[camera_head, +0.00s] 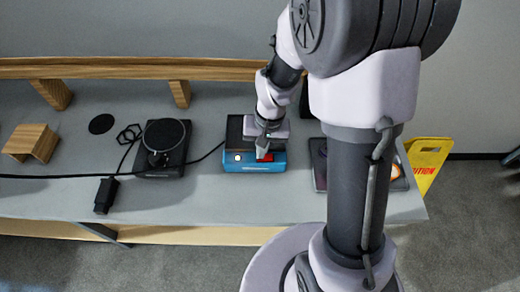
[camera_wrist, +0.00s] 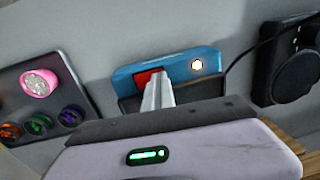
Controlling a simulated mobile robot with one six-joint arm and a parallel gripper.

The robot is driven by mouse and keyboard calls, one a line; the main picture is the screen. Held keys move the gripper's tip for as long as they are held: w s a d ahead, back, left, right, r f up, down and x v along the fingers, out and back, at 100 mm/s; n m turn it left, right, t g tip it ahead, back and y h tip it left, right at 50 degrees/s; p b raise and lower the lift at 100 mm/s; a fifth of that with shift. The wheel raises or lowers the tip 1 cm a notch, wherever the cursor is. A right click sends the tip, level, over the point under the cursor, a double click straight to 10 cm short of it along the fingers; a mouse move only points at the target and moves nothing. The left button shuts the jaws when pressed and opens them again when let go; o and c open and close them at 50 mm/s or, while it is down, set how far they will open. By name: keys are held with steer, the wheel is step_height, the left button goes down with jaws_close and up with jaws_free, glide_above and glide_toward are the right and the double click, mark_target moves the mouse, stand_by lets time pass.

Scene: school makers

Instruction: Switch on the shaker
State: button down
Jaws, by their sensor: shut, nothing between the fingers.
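The shaker looks to be the blue box (camera_head: 255,166) with a dark top, on the grey table. Its front has a red rocker switch (camera_head: 266,157) and a small round white part. In the wrist view the blue front (camera_wrist: 182,67), the red switch (camera_wrist: 143,79) and the round white part with a yellowish rim (camera_wrist: 196,65) show. My gripper (camera_head: 262,151) is shut and empty, over the box's front. Its fingertips (camera_wrist: 160,76) overlap the right side of the red switch; I cannot tell whether they touch it. The fingers hide part of the switch.
Left of the box stands a black device with a round top (camera_head: 166,133), with a cable and a black adapter (camera_head: 105,195). A wooden block (camera_head: 31,142) lies farther left. A dark tray (camera_wrist: 43,84) with coloured round items is close on the other side. A wooden shelf (camera_head: 125,68) runs behind.

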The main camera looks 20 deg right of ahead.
steer(key=shift+s+d+r, duration=0.15)
steer(key=shift+s+d, duration=0.1)
steer(key=shift+d, duration=0.45)
step_height(320, 180, up, 14)
steer(key=a+p, duration=0.1)
steer(key=p, duration=0.6)
steer(key=shift+w+a+p, duration=0.3)
steer(key=shift+a, duration=0.05)
steer(key=s+a+r+t+b, duration=0.1)
steer(key=s+r+t+b, duration=0.1)
steer(key=s+r, duration=0.3)
steer(key=s+a+r+m+t+b, duration=0.1)
steer(key=s+a+r+t+b, duration=0.1)
steer(key=s+r, duration=0.4)
steer(key=s+t+b, duration=0.1)
steer(key=s, duration=0.3)
steer(key=shift+t, duration=0.3)
